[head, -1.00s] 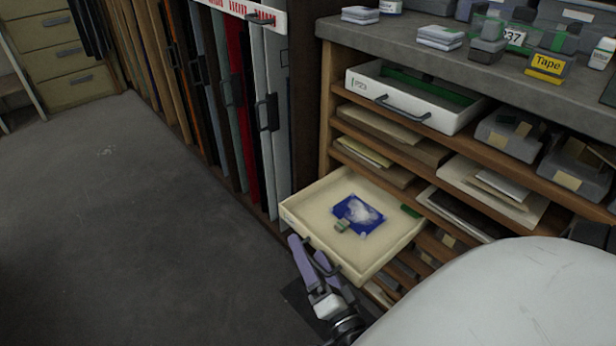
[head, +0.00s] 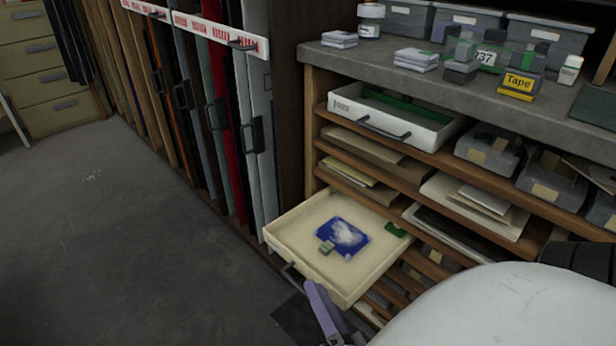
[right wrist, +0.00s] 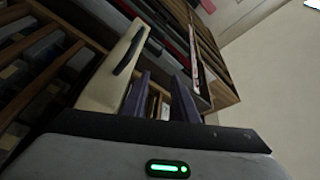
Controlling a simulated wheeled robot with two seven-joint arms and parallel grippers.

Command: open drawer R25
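A cream drawer (head: 338,245) stands pulled out from the shelf unit, low and near the middle of the head view. Its dark handle (head: 292,270) is on the front face; its label is not readable. Inside lie a blue and white piece, a small grey-green block and a green piece. My right gripper (head: 328,306) is just in front of and below the drawer front, its purple fingers apart and empty. In the right wrist view the fingers (right wrist: 160,92) are spread, with the drawer front and handle (right wrist: 128,54) to their left, clear of them. My left gripper is not in view.
A white drawer (head: 390,118) above is also partly out, its label too small to read surely. The worktop (head: 420,82) holds boxes and a Tape block (head: 518,84). Upright sheets (head: 215,110) fill the rack to the left. The floor at left is clear.

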